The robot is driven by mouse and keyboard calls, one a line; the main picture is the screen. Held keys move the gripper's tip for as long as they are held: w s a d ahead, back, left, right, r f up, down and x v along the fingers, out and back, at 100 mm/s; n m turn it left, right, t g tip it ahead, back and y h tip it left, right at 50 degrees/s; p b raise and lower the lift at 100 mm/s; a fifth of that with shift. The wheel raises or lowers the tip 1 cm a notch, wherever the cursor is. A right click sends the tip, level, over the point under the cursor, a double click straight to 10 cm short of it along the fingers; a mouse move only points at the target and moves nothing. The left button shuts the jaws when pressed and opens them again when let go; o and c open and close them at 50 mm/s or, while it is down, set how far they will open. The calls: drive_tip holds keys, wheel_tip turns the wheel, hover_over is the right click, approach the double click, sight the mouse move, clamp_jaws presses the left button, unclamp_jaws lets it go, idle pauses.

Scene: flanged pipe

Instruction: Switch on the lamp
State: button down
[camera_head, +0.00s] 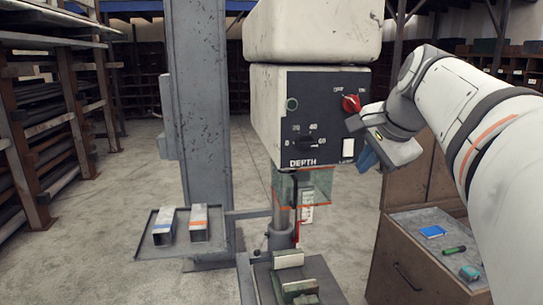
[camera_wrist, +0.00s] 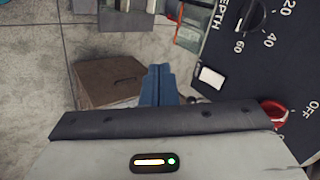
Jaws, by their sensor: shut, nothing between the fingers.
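A white rectangular switch (camera_head: 348,149) sits at the lower right of the dark control panel (camera_head: 318,120). The lettering by it is too small to read surely. It also shows in the wrist view (camera_wrist: 211,76). My gripper (camera_head: 368,160) is just right of the panel, with its blue fingers shut and empty. In the wrist view the fingers (camera_wrist: 158,84) are left of the white switch, apart from it in the picture; the depth gap cannot be told. I cannot make out the lamp itself or whether it is lit.
A red rotary knob (camera_head: 351,103) and a black DEPTH dial (camera_head: 308,143) are on the same panel. A clear guard (camera_head: 316,184) hangs below. A side tray (camera_head: 178,240) holds two metal bars. A cabinet (camera_head: 415,262) with small items stands at right.

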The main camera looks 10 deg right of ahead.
sight(348, 148)
drive_tip(key=w+d+r+m+t, duration=0.1)
drive_tip(key=d+r+m, duration=0.2)
drive_tip(key=d+r, duration=0.1)
drive_tip(key=shift+r, duration=0.8)
drive_tip(key=shift+f, duration=0.1)
drive_tip(key=x, duration=0.4)
drive_tip(key=w+r+p+x, duration=0.1)
drive_tip(key=x, duration=0.3)
drive_tip(key=w+r+x, duration=0.1)
drive_tip(key=x, duration=0.4)
drive_tip(key=shift+w+d, duration=0.1)
drive_tip(key=shift+d, duration=0.05)
